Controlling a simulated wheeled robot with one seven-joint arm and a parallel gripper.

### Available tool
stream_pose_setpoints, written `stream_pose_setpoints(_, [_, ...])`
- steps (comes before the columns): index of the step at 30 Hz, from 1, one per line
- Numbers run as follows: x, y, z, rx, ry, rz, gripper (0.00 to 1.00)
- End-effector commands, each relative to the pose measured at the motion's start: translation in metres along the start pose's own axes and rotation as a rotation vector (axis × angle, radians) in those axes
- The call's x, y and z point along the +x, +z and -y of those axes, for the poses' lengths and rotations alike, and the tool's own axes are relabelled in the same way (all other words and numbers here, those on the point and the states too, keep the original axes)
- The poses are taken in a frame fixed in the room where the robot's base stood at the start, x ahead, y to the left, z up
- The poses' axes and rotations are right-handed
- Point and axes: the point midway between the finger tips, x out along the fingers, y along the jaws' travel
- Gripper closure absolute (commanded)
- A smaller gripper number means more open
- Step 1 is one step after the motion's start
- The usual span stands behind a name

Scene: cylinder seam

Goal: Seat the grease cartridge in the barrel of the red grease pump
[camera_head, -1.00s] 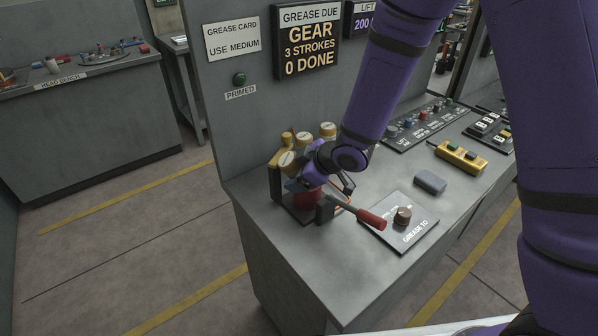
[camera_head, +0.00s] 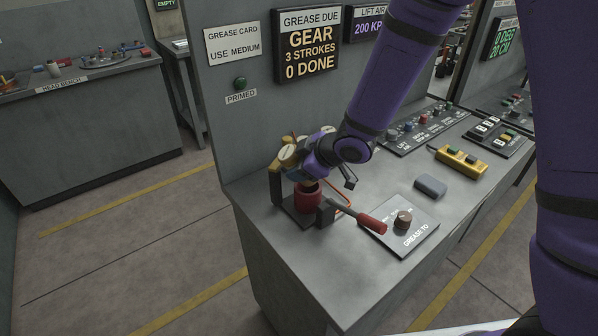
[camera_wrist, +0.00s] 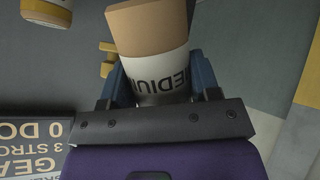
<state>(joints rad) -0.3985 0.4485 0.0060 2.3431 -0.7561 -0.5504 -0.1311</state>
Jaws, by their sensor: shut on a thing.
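The red barrel (camera_head: 308,200) of the grease pump stands on a dark base at the left end of the bench. Its lever with a red grip (camera_head: 371,224) points down to the right. My gripper (camera_head: 303,172) is just above the barrel. In the wrist view my gripper (camera_wrist: 160,85) is shut on a white cartridge (camera_wrist: 158,70) marked MEDIUM, with a tan end (camera_wrist: 148,28) beyond the fingers. In the head view my gripper mostly hides this cartridge, and I cannot tell whether its end touches the barrel.
Yellow-capped cartridges (camera_head: 288,155) stand close behind and left of my gripper; one shows in the wrist view (camera_wrist: 47,12). A GREASE TO plate (camera_head: 415,240) with a brown knob, a grey block (camera_head: 430,186) and a yellow control box (camera_head: 461,160) lie to the right. The bench front is clear.

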Motion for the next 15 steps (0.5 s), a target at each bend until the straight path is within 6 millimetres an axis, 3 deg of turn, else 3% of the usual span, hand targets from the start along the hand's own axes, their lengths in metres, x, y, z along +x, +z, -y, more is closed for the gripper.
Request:
stream_pose_setpoints(9, [-0.034, -0.034, -0.017, -0.002, 0.004, -0.003, 0.81])
stream_pose_setpoints(15, [-0.044, -0.043, -0.023, 0.006, -0.001, -0.012, 0.81])
